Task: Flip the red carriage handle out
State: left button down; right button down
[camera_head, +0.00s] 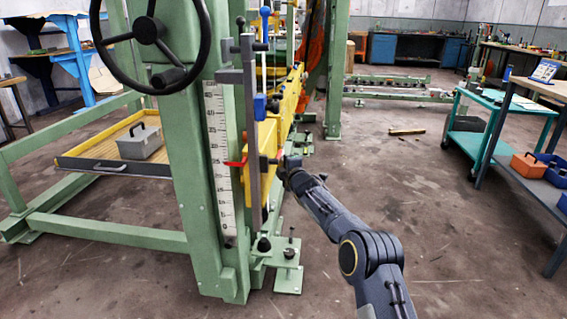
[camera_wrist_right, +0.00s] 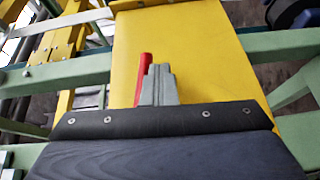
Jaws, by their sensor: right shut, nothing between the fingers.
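The red carriage handle (camera_wrist_right: 143,78) shows in the right wrist view as a slim red bar in front of the yellow carriage plate (camera_wrist_right: 190,50). My right gripper (camera_wrist_right: 160,72) is shut and empty. Its grey fingers stand just right of the red bar, very close to it; I cannot tell whether they touch. The lower end of the bar is hidden behind my gripper's dark body. In the head view my right gripper (camera_head: 281,162) is at the right side of the yellow carriage (camera_head: 265,140), and the handle is mostly hidden there. My left gripper is out of view.
A green post with a white scale (camera_head: 220,150) and a red pointer (camera_head: 236,163) stands left of the carriage. A black handwheel (camera_head: 150,35) is above. The floor right of my arm is clear up to a teal cart (camera_head: 470,140).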

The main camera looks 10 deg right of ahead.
dwell(0.6)
jog(key=s+d+f+b, duration=0.2)
jog(key=s+f+b, duration=0.2)
jog(key=s, duration=0.6)
jog(key=shift+d+f+b, duration=0.35)
jog(key=shift+f+b, duration=0.05)
jog(key=shift+f, duration=0.9)
jog(key=shift+s, duration=0.1)
